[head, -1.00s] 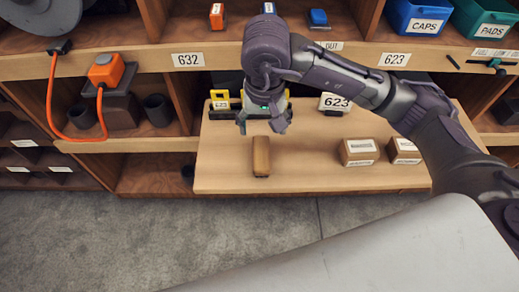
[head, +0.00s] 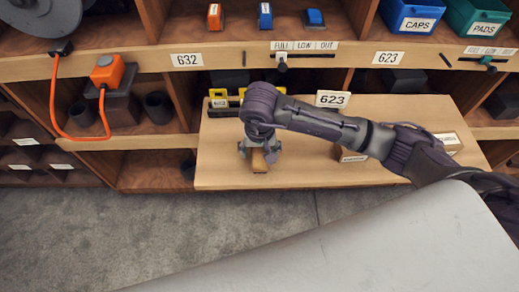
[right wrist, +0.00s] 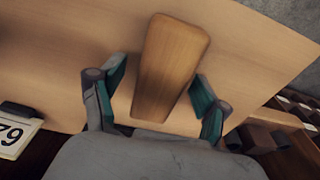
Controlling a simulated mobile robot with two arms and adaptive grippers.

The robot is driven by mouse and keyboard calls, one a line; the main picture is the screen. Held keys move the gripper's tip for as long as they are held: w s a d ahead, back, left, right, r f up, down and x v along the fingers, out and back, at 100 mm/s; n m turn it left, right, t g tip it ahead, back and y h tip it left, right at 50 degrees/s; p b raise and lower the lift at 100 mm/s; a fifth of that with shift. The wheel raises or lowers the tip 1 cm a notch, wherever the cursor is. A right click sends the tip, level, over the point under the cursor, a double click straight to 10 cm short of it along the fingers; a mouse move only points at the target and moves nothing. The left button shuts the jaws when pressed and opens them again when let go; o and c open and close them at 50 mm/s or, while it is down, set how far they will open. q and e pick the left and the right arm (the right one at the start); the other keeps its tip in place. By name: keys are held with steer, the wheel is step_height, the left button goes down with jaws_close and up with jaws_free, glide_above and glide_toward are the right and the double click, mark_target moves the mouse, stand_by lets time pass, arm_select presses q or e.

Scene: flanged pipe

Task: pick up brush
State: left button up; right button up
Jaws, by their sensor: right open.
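The brush is a brown wooden block (head: 259,163) on the light wooden pull-out board (head: 315,178). In the head view my right gripper (head: 259,153) is over it and hides most of it; only its near end shows. In the right wrist view the wooden brush (right wrist: 172,62) lies between the two open fingers (right wrist: 158,100) of my right gripper. There is a gap between the brush and each green finger pad. Its bristles are not visible. My left gripper is not in view.
Small labelled boxes (head: 447,143) sit on the board at right, partly behind my arm. Shelf dividers rise behind; the board's left front is clear.

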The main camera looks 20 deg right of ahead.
steer(key=shift+f, duration=0.2)
jaws_close()
steer(key=shift+w, duration=0.1)
steer(key=shift+r, duration=0.15)
